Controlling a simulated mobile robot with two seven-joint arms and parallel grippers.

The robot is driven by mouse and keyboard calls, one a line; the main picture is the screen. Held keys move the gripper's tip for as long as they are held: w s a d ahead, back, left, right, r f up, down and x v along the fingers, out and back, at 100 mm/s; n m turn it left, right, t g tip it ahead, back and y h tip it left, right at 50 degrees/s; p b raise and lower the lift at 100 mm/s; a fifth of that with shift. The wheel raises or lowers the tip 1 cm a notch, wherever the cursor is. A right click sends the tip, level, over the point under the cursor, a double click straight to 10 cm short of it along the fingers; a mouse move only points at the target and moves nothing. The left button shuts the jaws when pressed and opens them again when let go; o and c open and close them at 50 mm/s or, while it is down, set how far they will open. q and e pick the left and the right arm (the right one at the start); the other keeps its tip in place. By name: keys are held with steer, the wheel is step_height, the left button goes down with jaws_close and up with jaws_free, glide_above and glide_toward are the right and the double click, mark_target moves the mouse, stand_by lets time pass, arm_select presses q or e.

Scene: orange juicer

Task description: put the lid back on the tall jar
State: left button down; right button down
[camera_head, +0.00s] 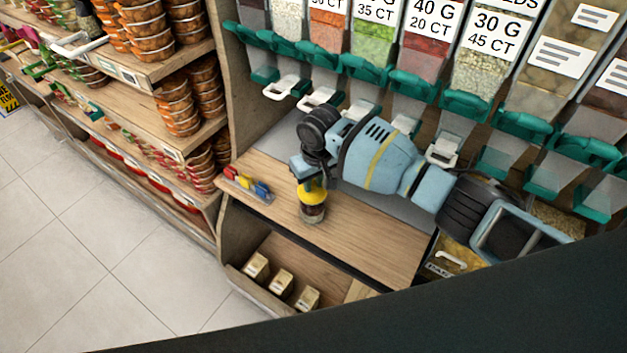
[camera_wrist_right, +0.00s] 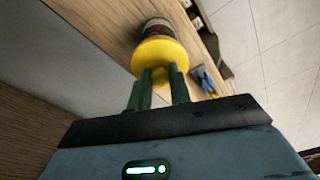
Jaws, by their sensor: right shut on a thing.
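The tall jar (camera_head: 313,212) is a clear jar with dark brown contents, upright near the front left edge of the wooden counter. The yellow lid (camera_head: 311,192) is right over its mouth; I cannot tell whether the two touch. My right gripper (camera_head: 314,181) points down at the lid from above. In the right wrist view the green fingers (camera_wrist_right: 160,82) are shut on the knob of the yellow lid (camera_wrist_right: 158,53), with the jar (camera_wrist_right: 157,27) directly beyond it. The fingertips are small and partly hidden in the head view. My left gripper is not in view.
A clear holder with red, yellow and blue items (camera_head: 248,185) stands left of the jar. Bulk bins with teal lids (camera_head: 390,80) line the back. Several small boxes (camera_head: 281,282) sit on the shelf below. The wooden counter (camera_head: 370,245) right of the jar is clear.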

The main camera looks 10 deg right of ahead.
steer(key=c, duration=1.2)
jaws_free()
steer(key=shift+o, duration=0.3)
steer(key=o, duration=0.4)
steer(key=shift+r+p, duration=0.55)
steer(key=shift+r, duration=1.95)
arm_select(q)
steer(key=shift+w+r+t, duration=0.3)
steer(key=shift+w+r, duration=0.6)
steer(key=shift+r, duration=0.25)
arm_select(e)
steer(key=shift+r, duration=1.05)
